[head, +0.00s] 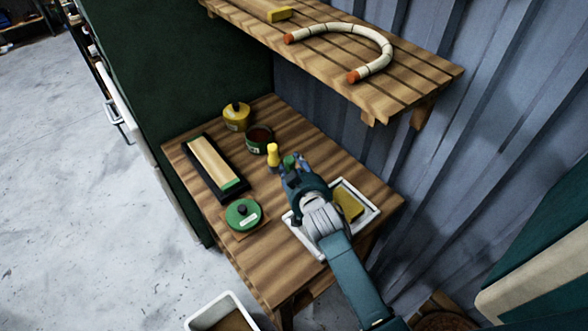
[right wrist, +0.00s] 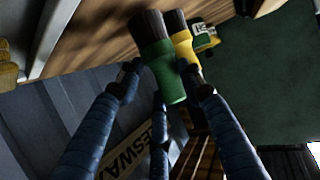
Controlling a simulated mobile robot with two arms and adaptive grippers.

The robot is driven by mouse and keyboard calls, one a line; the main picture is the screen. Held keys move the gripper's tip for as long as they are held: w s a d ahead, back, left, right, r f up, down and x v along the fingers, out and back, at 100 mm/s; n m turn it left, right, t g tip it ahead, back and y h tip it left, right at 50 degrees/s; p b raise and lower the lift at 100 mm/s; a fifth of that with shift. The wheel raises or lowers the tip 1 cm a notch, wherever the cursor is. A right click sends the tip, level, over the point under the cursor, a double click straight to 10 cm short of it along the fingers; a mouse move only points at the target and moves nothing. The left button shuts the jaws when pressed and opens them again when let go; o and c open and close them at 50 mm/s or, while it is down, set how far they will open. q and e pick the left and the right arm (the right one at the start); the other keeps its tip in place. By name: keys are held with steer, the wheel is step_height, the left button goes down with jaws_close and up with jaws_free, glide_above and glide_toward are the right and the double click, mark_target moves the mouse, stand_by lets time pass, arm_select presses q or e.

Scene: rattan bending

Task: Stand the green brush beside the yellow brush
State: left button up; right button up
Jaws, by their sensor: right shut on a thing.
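The green brush (head: 290,161) is upright between the fingers of my right gripper (head: 293,172), close to the right of the yellow brush. In the right wrist view, the green handle (right wrist: 165,77) sits between the blue fingers, its dark bristle end toward the wooden tabletop. I cannot tell whether it touches the wood. The yellow brush (head: 273,155) stands upright on the table; its handle (right wrist: 183,46) shows partly hidden behind the green brush. I cannot tell whether the brushes touch. My left gripper is not in view.
The wooden table (head: 283,262) also holds a yellow pot (head: 236,117), an open green tin (head: 259,140), a green-lidded tin (head: 243,214), a black-framed block (head: 211,163) and a white tray (head: 363,221) with a sponge (head: 348,204). A slatted shelf (head: 425,77) with a bent cane piece (head: 381,45) overhangs the back.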

steer(key=shift+f, duration=0.6)
steer(key=shift+f, duration=0.2)
steer(key=o, duration=1.2)
steer(key=shift+r, duration=0.1)
steer(key=shift+s+r, duration=0.15)
steer(key=b+v, duration=0.1)
steer(key=v, duration=1)
steer(key=shift+s+r, duration=0.1)
steer(key=shift+s, duration=0.25)
